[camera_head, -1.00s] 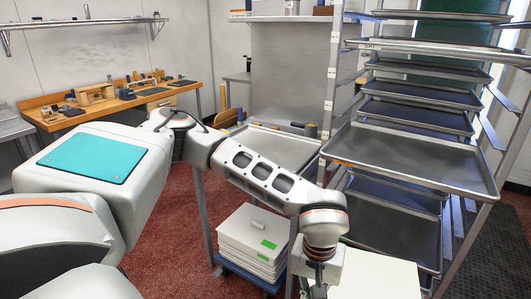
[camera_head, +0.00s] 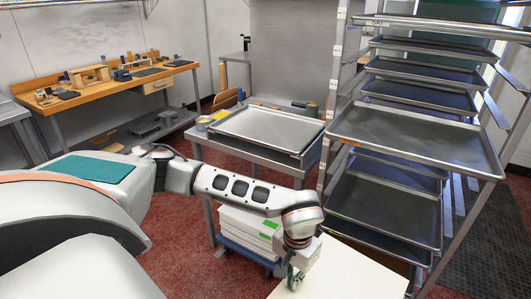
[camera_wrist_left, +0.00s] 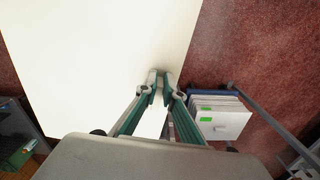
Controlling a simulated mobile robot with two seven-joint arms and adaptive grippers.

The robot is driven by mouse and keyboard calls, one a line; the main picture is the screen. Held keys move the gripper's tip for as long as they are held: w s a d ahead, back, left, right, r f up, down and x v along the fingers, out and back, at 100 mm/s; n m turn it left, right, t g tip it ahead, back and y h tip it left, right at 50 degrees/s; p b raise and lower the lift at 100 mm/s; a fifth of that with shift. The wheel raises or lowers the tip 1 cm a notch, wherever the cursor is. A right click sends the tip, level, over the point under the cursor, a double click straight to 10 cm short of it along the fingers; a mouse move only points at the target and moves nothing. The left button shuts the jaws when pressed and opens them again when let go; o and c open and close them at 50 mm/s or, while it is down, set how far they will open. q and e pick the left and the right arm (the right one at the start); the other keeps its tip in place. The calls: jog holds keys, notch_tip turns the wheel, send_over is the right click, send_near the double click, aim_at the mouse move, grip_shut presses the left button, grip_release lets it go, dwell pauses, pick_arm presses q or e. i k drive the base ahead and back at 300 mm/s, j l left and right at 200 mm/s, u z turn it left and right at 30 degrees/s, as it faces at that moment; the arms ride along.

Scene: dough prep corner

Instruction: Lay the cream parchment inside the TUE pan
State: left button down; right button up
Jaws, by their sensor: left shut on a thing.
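My left gripper (camera_head: 291,279) is shut on the edge of the cream parchment (camera_head: 350,272), a large flat sheet held out at the bottom of the head view. In the left wrist view the gripper's fingertips (camera_wrist_left: 160,82) pinch the sheet's border, and the parchment (camera_wrist_left: 85,60) fills the upper left. A sheet pan (camera_head: 415,137) sticks out from the rack above and right of the parchment. Another pan (camera_head: 268,129) lies on a metal table. I cannot read which pan is marked TUE. My right gripper is out of view.
The tall rack (camera_head: 335,90) holds several pans at different heights. White boxes (camera_head: 250,230) with green labels sit on a blue dolly under the table. A wooden bench (camera_head: 110,85) with tools stands at the back left. Red floor is open between them.

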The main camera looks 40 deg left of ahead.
aim_at(268, 128)
jog(key=k+j, duration=0.1)
jog(key=j, duration=0.25)
jog(key=k+j, duration=0.1)
jog(key=j, duration=0.3)
jog(key=k+j+z, duration=0.1)
jog(key=j, duration=0.25)
jog(key=k+j, duration=0.15)
jog(key=j, duration=0.2)
jog(key=k+j, duration=0.15)
jog(key=j, duration=0.2)
jog(key=k+j+z, duration=0.1)
jog(key=j, duration=0.25)
